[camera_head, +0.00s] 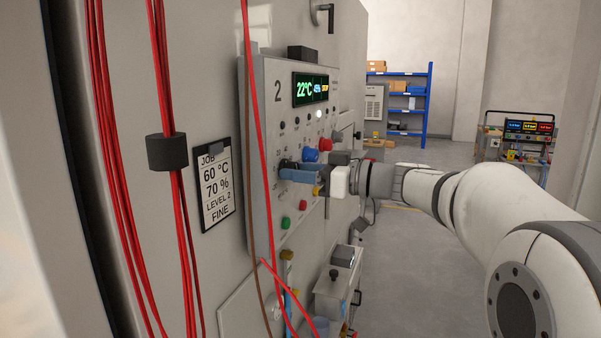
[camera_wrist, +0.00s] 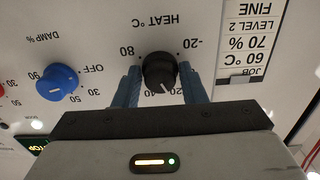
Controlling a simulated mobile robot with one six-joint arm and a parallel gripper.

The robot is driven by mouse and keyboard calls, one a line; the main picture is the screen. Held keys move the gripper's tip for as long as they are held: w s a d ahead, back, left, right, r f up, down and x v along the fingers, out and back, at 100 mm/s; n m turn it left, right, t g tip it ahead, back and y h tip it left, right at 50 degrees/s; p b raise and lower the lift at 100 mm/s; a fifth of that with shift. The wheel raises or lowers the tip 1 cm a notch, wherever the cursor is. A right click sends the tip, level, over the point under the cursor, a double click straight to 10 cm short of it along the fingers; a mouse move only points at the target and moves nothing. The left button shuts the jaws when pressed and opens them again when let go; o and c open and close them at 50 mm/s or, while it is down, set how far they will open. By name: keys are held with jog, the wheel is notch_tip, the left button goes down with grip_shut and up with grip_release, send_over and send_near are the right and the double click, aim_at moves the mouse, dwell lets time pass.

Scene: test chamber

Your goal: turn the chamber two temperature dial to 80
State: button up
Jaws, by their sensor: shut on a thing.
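The chamber two panel (camera_head: 258,150), marked 2, is on the left, with a display (camera_head: 310,89) reading 22°C. In the wrist view, which looks upside down, the black HEAT °C dial (camera_wrist: 158,70) has a white pointer line aimed down and slightly right in the picture, near partly hidden scale numbers. The 80 mark (camera_wrist: 127,51) is left of the dial, and -20 is at its upper right. My gripper (camera_wrist: 160,82) has its blue fingers on both sides of the dial, shut on it.
A job card (camera_head: 215,184) reads 60 °C, 70 %, LEVEL 2, FINE. Red cables (camera_head: 265,130) hang in front of the panel. Open floor lies right of the chamber, with blue shelves (camera_head: 428,100) behind.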

jog(key=shift+f+b, duration=0.1)
jog(key=shift+b, duration=0.25)
jog(key=shift+r+m+p, duration=0.15)
jog(key=shift+m+p, duration=1)
jog(key=shift+m, duration=6.25)
jog(key=shift+r+m+p, duration=0.1)
jog(key=shift+m+p, duration=1.05)
jog(key=shift+m, duration=6.25)
jog(key=shift+f, duration=0.1)
jog(key=o, duration=0.8)
